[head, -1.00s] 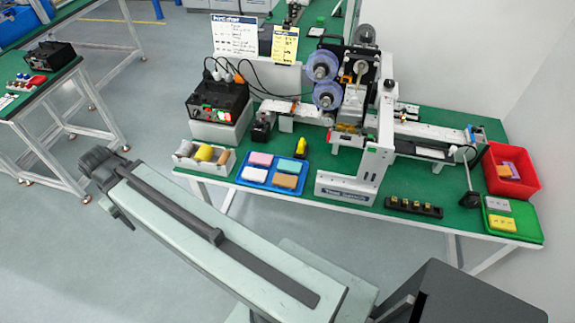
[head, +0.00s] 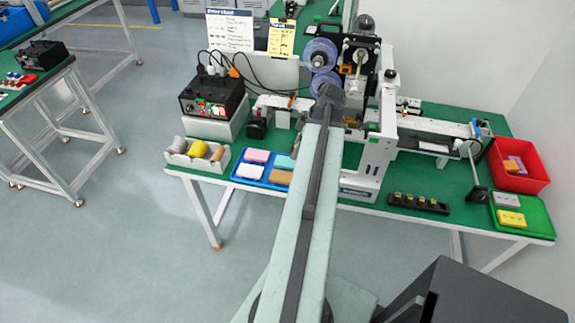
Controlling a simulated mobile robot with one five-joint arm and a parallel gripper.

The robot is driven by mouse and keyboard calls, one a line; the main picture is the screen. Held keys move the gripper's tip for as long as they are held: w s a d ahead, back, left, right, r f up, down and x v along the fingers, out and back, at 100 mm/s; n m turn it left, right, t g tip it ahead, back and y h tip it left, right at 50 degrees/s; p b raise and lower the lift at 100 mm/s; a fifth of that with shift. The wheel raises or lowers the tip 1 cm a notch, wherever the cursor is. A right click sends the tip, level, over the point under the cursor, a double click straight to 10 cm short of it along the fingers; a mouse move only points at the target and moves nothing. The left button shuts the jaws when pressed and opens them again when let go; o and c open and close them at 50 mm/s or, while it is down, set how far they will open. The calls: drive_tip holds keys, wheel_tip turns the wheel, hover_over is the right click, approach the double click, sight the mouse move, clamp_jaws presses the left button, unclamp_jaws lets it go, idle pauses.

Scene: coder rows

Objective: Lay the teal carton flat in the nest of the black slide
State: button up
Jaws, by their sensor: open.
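The teal carton (head: 283,162) lies in the back right of the blue tray (head: 239,178), partly covered by my arm in the head view. The end of my arm with my gripper (head: 330,95) is over the coder machine, beyond and to the right of the carton. The gripper is open and apart from the carton; its fingers are hard to make out. A small black block (head: 257,127) stands at the left end of the machine's white bed, but I cannot tell whether it is the black slide. No nest shows clearly.
Pink (head: 257,156), white (head: 250,171) and brown (head: 278,178) blocks share the tray. The coder's upright frame (head: 377,150) stands right of my arm. A black rack (head: 418,203), red bin (head: 520,165) and green tray (head: 525,212) are farther right. A white caddy (head: 180,158) is left.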

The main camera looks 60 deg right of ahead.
sight(288, 162)
drive_tip(key=b+x, duration=0.7)
drive_tip(key=x, duration=0.1)
drive_tip(key=shift+s+d+f+b, duration=0.1)
drive_tip(key=shift+s+b, duration=0.05)
drive_tip(key=shift+b, duration=0.15)
drive_tip(key=c, duration=1.2)
wheel_tip(288, 162, up, 11)
drive_tip(key=p, duration=1)
drive_tip(key=shift+f+p, duration=0.2)
drive_tip(key=shift+p, duration=0.1)
